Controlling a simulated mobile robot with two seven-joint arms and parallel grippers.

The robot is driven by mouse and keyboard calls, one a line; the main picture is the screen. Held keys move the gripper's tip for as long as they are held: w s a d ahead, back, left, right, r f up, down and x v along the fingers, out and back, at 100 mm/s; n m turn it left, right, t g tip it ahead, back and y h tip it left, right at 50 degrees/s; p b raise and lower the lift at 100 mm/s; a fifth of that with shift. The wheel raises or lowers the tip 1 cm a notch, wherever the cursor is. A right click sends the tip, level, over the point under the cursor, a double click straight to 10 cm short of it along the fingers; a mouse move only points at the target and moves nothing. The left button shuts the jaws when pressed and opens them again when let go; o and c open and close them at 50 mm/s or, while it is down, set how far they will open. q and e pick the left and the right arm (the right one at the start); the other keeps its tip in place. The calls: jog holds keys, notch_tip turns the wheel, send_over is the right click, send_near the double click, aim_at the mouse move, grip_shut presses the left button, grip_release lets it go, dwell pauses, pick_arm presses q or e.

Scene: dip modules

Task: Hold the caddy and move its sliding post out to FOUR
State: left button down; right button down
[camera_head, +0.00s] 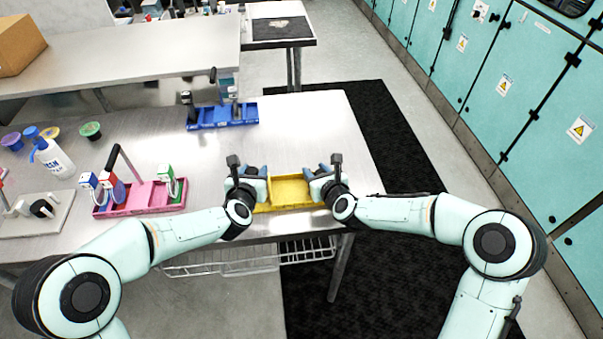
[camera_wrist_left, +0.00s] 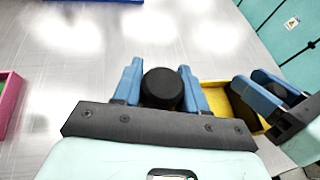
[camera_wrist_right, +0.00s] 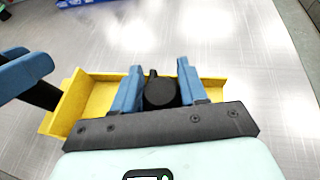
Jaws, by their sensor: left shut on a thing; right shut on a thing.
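The yellow caddy (camera_head: 290,193) sits on the metal table near its front edge, between my two grippers. It also shows in the left wrist view (camera_wrist_left: 214,97) and the right wrist view (camera_wrist_right: 98,98). My left gripper (camera_head: 245,175) is shut on a black round-topped post (camera_wrist_left: 161,88) at the caddy's left side. My right gripper (camera_head: 322,172) is shut on another black round-topped post (camera_wrist_right: 159,91) toward the caddy's right end. The fingers and arms hide the posts' lower parts. I cannot read any FOUR mark or tell how far the sliding post is out.
A pink caddy (camera_head: 150,197) with several tags stands to the left, a blue caddy (camera_head: 222,116) behind. A white bottle (camera_head: 55,158) and small coloured bowls (camera_head: 90,130) are at the far left. A wire shelf (camera_head: 225,262) hangs below the front edge. The table's middle is clear.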

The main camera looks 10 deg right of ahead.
jog(key=shift+d+f, duration=0.25)
jog(key=shift+d, duration=0.05)
jog(key=c, duration=0.8)
grip_release()
pick_arm(q)
jog(key=shift+a, duration=0.1)
pick_arm(e)
jog(key=shift+a, duration=0.15)
jog(key=shift+s+r, duration=0.35)
jog(key=shift+s, duration=0.05)
jog(key=v, duration=1.1)
jog(key=shift+s+f, duration=0.1)
jog(key=shift+f, duration=0.05)
pick_arm(q)
jog(key=c, duration=0.6)
grip_release()
